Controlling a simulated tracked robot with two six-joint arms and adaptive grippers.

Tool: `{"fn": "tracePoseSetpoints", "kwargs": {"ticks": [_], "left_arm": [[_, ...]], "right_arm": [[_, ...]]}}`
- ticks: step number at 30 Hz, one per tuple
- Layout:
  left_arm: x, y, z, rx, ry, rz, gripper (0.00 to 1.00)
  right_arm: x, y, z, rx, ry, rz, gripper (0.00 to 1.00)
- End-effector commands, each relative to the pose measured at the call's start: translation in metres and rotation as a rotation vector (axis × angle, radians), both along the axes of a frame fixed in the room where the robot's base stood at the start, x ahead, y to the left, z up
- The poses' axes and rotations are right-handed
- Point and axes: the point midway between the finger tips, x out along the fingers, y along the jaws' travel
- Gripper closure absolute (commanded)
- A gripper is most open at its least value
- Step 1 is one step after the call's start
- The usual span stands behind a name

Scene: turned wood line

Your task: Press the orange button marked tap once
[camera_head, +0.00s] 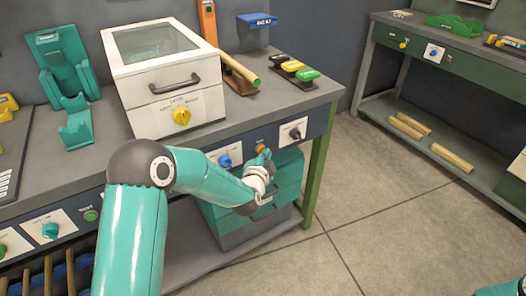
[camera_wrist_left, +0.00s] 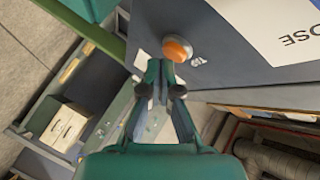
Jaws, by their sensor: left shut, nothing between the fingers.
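The orange button (camera_head: 261,147) is on the dark front panel of the workbench, between a blue knob and a black knob. In the left wrist view the orange button (camera_wrist_left: 178,49) is a round cap in a pale ring, with a small white label beside it too small to read. My left gripper (camera_head: 264,158) is shut and empty at the panel, just below the button and partly hiding it. In the left wrist view its fingertips (camera_wrist_left: 160,70) lie close together at the button's lower left edge. I cannot tell whether they touch it. My right gripper is out of view.
A blue knob (camera_head: 225,161) and a black knob (camera_head: 295,133) flank the button on white plates. A white box with a yellow dial (camera_head: 181,115) stands on the bench above. Teal drawers (camera_head: 287,176) sit below the panel. Open floor (camera_head: 370,220) lies to the right.

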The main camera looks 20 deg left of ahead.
Motion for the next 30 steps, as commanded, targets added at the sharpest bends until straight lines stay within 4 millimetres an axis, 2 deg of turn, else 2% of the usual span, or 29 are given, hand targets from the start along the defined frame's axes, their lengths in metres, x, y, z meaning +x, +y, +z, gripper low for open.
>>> {"fn": "tracePoseSetpoints", "kwargs": {"ticks": [30], "left_arm": [[0.0044, 0.0072, -0.0001, 0.0, 0.0, 0.002, 1.0]], "right_arm": [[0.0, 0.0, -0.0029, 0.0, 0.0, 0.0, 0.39]]}}
